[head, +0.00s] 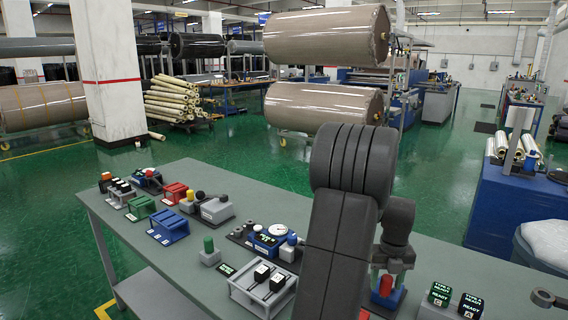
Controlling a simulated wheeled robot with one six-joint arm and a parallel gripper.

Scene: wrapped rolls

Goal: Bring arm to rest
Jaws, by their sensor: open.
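My arm (350,200) rises in front of the grey workbench (120,220), dark and large at the picture's centre right. Its wrist bends down on the right side, and my gripper (393,262) points down over the bench. The gripper is open. A small red piece on a blue base (386,287) shows just below the fingers; I cannot tell whether they touch it. Part of the gripper and some of the bench are hidden behind my arm.
Small fixtures line the bench: a blue block (168,226), a dial gauge (276,231), a grey rack (262,287) and two black display cubes (440,294). Large wrapped rolls (322,107) stand behind. Green floor lies open between bench and rolls. A blue cabinet (515,205) stands right.

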